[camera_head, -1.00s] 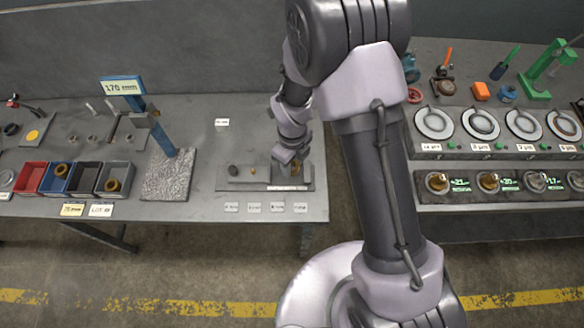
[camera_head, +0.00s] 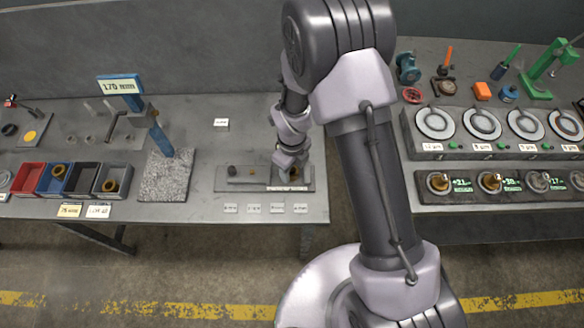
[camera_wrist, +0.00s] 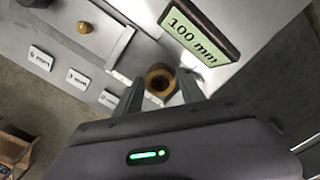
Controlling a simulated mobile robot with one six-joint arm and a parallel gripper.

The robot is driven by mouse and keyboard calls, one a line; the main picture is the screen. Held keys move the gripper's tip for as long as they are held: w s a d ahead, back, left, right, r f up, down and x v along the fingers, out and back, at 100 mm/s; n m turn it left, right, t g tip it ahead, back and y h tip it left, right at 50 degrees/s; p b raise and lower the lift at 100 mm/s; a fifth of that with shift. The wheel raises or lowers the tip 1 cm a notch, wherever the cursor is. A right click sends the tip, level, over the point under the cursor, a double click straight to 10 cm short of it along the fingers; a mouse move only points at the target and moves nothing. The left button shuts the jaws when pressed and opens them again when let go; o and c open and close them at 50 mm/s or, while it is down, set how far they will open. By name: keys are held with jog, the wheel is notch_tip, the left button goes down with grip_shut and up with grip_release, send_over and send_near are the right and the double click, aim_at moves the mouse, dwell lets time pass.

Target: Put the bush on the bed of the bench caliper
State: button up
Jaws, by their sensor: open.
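A brass-coloured ring-shaped bush (camera_wrist: 159,79) stands between the two fingers of my gripper (camera_wrist: 160,88) in the wrist view, with its dark bore facing the camera. The fingers are open, one on each side of it; I cannot tell whether either touches. In the head view my gripper (camera_head: 289,170) is low over the right end of a flat grey fixture, which looks like the bench caliper (camera_head: 240,186). The bush (camera_head: 295,173) shows there only in part, behind my gripper. A 100 mm display (camera_wrist: 194,30) is beside the bush in the wrist view.
Small printed labels (camera_head: 254,209) lie along the bench's front edge. A blue gauge (camera_head: 160,140) on a granite block (camera_head: 166,178) stands to the left. Further left are bins (camera_head: 84,178), some holding brass rings.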

notch_tip(320, 180, up, 13)
jog(key=p, duration=0.3)
notch_tip(320, 180, up, 14)
jog(key=n+t+y, duration=0.1)
jog(key=n+t, duration=0.1)
jog(key=n, duration=0.5)
send_over(292, 171)
jog(key=s+d, duration=0.2)
jog(key=d, duration=0.2)
jog(key=s+d+r+n+t+y, duration=0.1)
jog(key=s+d+r+n+t, duration=0.2)
jog(key=s+r+n, duration=0.9)
jog(key=s+d+n, duration=0.1)
jog(key=s+n, duration=0.1)
jog(key=s, duration=0.1)
jog(key=shift+d+n+t, duration=0.2)
jog(key=shift+n+t, duration=0.2)
